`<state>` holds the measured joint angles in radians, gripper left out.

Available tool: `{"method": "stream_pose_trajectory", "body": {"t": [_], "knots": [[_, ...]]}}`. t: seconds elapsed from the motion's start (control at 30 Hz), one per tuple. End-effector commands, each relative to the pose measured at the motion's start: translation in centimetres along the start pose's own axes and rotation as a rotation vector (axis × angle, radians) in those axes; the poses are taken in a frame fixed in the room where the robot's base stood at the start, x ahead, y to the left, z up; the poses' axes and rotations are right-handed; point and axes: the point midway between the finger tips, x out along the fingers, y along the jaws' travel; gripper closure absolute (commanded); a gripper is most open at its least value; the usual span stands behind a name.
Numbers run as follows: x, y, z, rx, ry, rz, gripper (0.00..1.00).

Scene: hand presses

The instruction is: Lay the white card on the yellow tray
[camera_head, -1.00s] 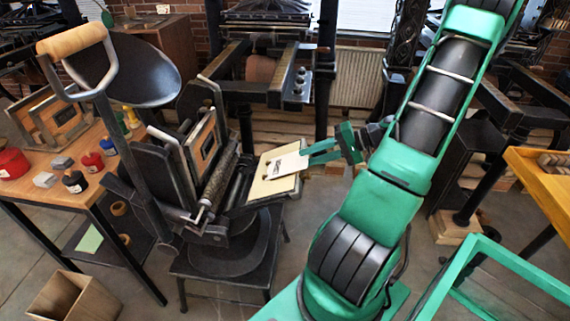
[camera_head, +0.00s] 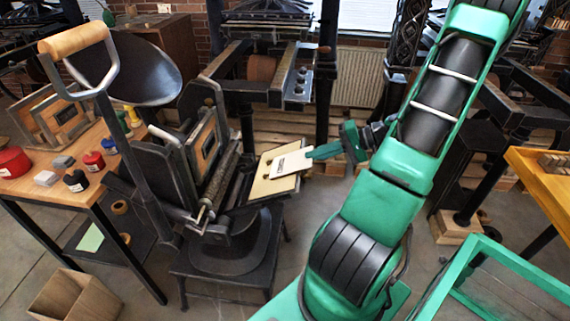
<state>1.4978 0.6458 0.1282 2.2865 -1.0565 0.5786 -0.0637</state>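The white card (camera_head: 286,163), with a small dark mark on it, is over the pale yellow tray (camera_head: 262,189) on the front of the black hand press. The tray is tilted, and its front and left edges show around the card. My gripper (camera_head: 311,153) comes in from the right. Its green fingers look closed together at the card's right edge. I cannot see clearly whether the card's underside touches the tray.
The press has a long lever with a wooden handle (camera_head: 76,40) and a round ink disc (camera_head: 133,68) left of the tray. A wooden table (camera_head: 20,183) with ink pots is at left. A yellow-topped table (camera_head: 545,185) and a green frame (camera_head: 500,265) are at right.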

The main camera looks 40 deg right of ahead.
Motion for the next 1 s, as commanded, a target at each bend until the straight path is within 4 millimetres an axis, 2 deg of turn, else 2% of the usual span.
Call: {"method": "stream_pose_trajectory", "body": {"t": [0.57,1.0], "knots": [[-2.2,0.0,0.0,-0.001,0.002,0.001,1.00],[-5.3,-1.9,-0.1,-0.002,0.003,0.002,1.00]]}}
